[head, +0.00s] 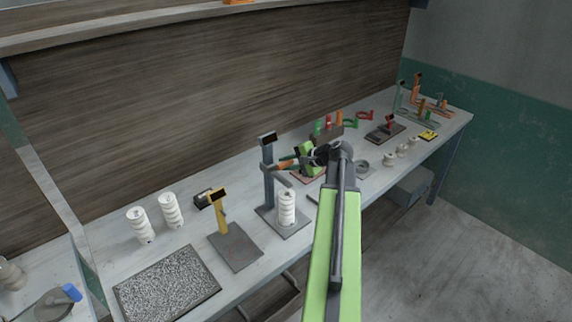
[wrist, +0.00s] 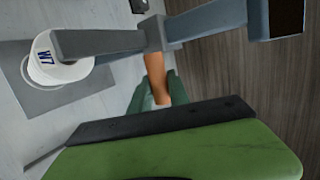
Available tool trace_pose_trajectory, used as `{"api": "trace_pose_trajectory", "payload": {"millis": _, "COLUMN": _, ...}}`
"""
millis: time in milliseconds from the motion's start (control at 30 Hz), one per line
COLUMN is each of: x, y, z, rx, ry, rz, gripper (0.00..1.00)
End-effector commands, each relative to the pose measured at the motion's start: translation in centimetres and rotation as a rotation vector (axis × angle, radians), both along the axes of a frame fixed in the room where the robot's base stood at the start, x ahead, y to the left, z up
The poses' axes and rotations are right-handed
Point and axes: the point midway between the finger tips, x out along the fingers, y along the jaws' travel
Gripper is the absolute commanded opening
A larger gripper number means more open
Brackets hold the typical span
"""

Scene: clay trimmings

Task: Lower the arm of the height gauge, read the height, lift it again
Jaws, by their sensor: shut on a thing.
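The height gauge (head: 267,188) is a blue-grey column with a dark display (head: 268,138) on top, standing on a flat grey base on the bench. Its arm (head: 281,178) reaches out over a white ribbed cylinder (head: 287,208) on the base. In the wrist view the arm (wrist: 100,43) overlaps the cylinder, marked W7 (wrist: 50,72); I cannot tell whether they touch. My gripper (head: 298,160) is shut on the gauge's orange handle (head: 284,163), which also shows in the wrist view (wrist: 156,75). The display (wrist: 288,17) is dark there, with no readable number.
A yellow stand (head: 220,212) on a grey plate and two white ribbed cylinders (head: 171,210) stand left of the gauge. A speckled slab (head: 168,284) lies at the front left. Several tools and small parts crowd the bench to the right. A wooden wall rises behind.

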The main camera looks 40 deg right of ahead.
Motion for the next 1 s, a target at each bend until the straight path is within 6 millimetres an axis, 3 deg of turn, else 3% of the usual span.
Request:
{"api": "trace_pose_trajectory", "payload": {"millis": 400, "x": 0.0, "y": 0.0, "z": -3.2, "rx": -0.001, "ry": 0.0, "rz": -0.001, "gripper": 0.0}}
{"api": "trace_pose_trajectory", "payload": {"millis": 1000, "x": 0.0, "y": -0.1, "z": -3.0, "rx": 0.0, "ry": -0.001, "rz": -0.001, "gripper": 0.0}}
